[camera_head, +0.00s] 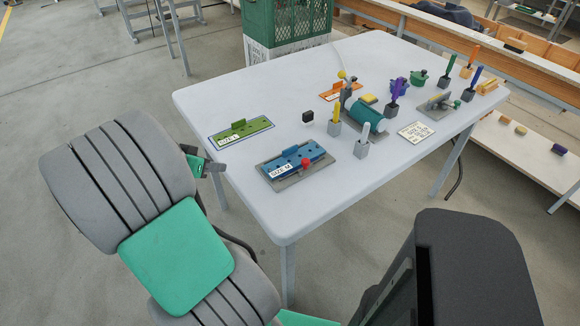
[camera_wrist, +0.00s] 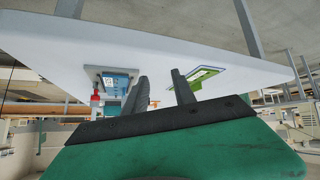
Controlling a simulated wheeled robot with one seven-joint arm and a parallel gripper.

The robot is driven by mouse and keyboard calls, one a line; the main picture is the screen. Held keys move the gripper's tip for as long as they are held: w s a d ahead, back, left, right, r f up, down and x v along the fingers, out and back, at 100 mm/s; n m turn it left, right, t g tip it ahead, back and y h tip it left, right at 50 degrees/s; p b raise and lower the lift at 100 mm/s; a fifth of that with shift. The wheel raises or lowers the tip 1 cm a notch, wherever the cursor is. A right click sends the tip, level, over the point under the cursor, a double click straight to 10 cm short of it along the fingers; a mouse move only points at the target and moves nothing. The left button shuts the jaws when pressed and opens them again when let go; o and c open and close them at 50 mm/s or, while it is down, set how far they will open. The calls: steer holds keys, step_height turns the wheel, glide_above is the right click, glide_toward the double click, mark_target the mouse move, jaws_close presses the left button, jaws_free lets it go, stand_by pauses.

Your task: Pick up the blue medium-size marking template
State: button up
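The blue marking template (camera_head: 285,168), labelled "SIZE M", lies on a grey plate (camera_head: 272,178) near the table's front edge. It has a raised blue grip (camera_head: 296,151) along its middle, and a red ball knob (camera_head: 305,161) stands at its front side.
A green template (camera_head: 240,132) lies behind the blue one, and an orange template (camera_head: 335,92) farther back. A teal cylinder device (camera_head: 367,112), pens in grey holders and a white card (camera_head: 416,132) occupy the right. A green crate (camera_head: 288,20) stands behind the table (camera_head: 240,90).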

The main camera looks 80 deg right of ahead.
mark_target(286, 150)
steer(key=s+d+m+g, duration=0.2)
steer(key=s+d, duration=0.1)
steer(key=s, duration=0.1)
steer(key=s+d+f+m+g+h, duration=0.1)
steer(key=s+d+m, duration=0.1)
steer(key=s, duration=0.2)
steer(key=s+d+m+g+b, duration=0.1)
steer(key=s+d+m+g, duration=0.1)
steer(key=s, duration=0.3)
steer(key=shift+d+f+g+h, duration=0.15)
steer(key=shift+d+g+h, duration=0.15)
steer(key=shift+d, duration=0.55)
steer(key=x, duration=0.4)
steer(key=p+x, duration=0.1)
steer(key=x, duration=0.2)
steer(key=shift+d+r, duration=0.3)
steer(key=shift+c, duration=0.3)
jaws_close()
